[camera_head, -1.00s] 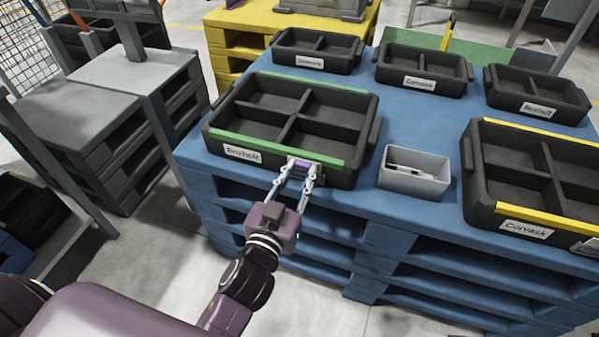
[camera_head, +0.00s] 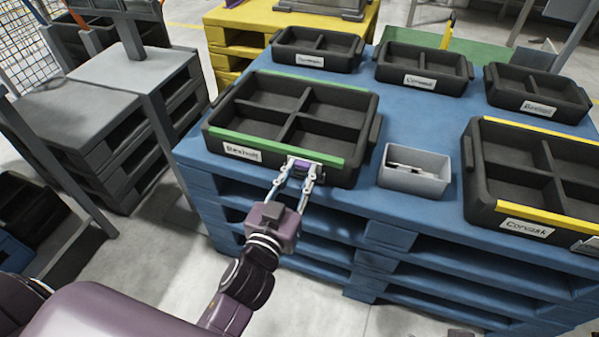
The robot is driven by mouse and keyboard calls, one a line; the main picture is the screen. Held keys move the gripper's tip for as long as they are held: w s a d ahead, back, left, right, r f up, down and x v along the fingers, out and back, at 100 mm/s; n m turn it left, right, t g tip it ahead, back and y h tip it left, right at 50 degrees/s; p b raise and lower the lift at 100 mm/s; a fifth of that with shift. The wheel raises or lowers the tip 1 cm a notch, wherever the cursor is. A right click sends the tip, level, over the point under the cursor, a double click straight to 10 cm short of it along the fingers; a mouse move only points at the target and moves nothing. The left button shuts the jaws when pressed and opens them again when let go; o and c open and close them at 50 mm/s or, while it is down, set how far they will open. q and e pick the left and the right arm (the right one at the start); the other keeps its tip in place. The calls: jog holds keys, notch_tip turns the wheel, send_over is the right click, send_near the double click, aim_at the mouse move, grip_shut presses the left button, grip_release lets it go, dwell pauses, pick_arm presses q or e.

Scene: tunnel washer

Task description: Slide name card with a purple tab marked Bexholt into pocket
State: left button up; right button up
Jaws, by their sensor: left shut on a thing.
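My left gripper (camera_head: 296,178) is shut on the purple-tabbed name card (camera_head: 302,165) at the front wall of the green-edged tray (camera_head: 225,154). Only the purple tab and a pale edge of the card show; its writing cannot be read. The card is at the pocket on the tray front, but the fingers hide the pocket, and I cannot tell how far in the card is. A white label reading Bexholt (camera_head: 242,152) is on the same wall, to the left. My right gripper is not in view.
A grey bin (camera_head: 415,180) with small items stands right of the tray on the blue pallet (camera_head: 400,222). A yellow-edged tray labelled Corvask (camera_head: 526,227) is further right. Several smaller black trays (camera_head: 422,70) line the back.

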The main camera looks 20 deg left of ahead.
pick_arm(q)
jog(key=o, duration=0.9)
jog(key=shift+s+a+r, duration=0.1)
jog(key=shift+s+r, duration=0.05)
jog(key=shift+s, duration=2.85)
jog(key=shift+s+a+r, duration=0.1)
jog(key=shift+s, duration=2.9)
